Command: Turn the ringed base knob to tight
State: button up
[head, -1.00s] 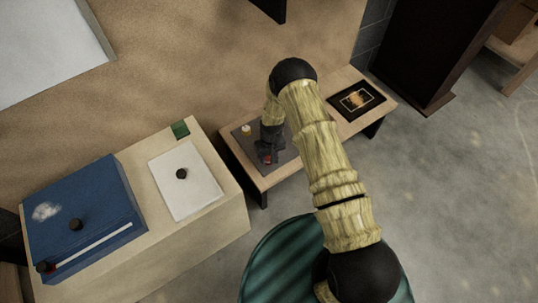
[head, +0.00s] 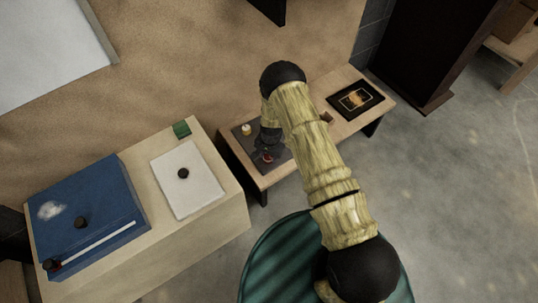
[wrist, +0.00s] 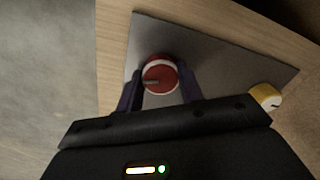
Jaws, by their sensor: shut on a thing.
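The ringed base knob (wrist: 165,70) is red with a pale ring around it, and it sits on a grey plate (wrist: 215,62) in the wrist view. A short grey mark on its face points left in that view. My gripper (wrist: 160,78) has one dark finger on each side of the knob and is shut on it. In the head view the red knob (head: 267,158) shows small and partly covered by my gripper (head: 265,153). A yellow knob (wrist: 264,96) stands on the same plate, apart from my gripper; it also shows in the head view (head: 247,130).
The plate lies on a low wooden bench (head: 336,128), with a black framed panel (head: 356,99) at its right end. Grey floor (head: 440,200) is open at right.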

aim_at(271, 157)
jog(key=shift+w+m, duration=0.1)
jog(key=shift+m, duration=0.4)
jog(key=o, duration=1)
notch_tip(271, 157, up, 17)
jog(key=p, duration=0.4)
jog(key=shift+s+d+r, duration=0.2)
jog(key=shift+s+d, duration=0.1)
jog(key=shift+d, duration=0.1)
